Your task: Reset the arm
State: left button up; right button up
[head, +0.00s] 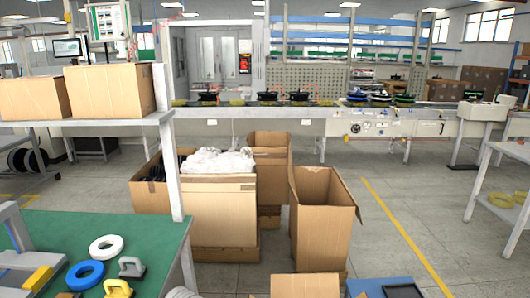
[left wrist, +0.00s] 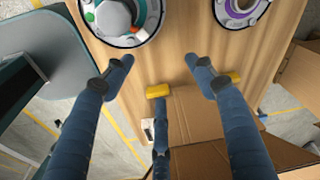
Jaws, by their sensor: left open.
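My left gripper (left wrist: 162,70) shows in the left wrist view with its blue-grey fingers spread wide. It is open and nothing sits between the fingers. Behind the fingers is a wood-coloured surface (left wrist: 172,55). A round grey hub-like part (left wrist: 113,16) with small green and red pieces lies on it at the upper left, and a purple-ringed part (left wrist: 238,9) at the upper right. Both are apart from the fingertips and cut off by the frame edge. The left arm and the right gripper do not show in the head view.
Open cardboard boxes (head: 322,225) stand on the floor in front, one holding white wrapping (head: 215,161). A green-topped table (head: 140,236) with a blue ring (head: 85,275) and white ring (head: 106,247) is at lower left. A conveyor (head: 300,103) crosses behind.

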pick_arm(q)
jog(key=s+d+f+n+t, duration=0.15)
jog(key=s+n, duration=0.25)
jog(key=s, duration=0.7)
jog(key=s+a+r+n+t+y, duration=0.15)
jog(key=s+a+r+n, duration=0.25)
jog(key=s+a+n, duration=0.7)
jog(key=s+d+f+m+g, duration=0.1)
jog(key=s+f+m, duration=0.1)
jog(key=f, duration=1.2)
jog(key=s+f+m+g, duration=0.1)
jog(key=s+f+m, duration=0.15)
jog(key=f, duration=1.15)
jog(key=s+a+f, duration=0.2)
jog(key=s+f, duration=1.2)
jog(key=s, duration=0.2)
jog(key=shift+s+a+f+n+g, duration=0.15)
jog(key=shift+a+n+g, duration=0.2)
jog(key=shift+a+g, duration=0.05)
jog(key=shift+s, duration=0.15)
jog(key=shift+c, duration=0.5)
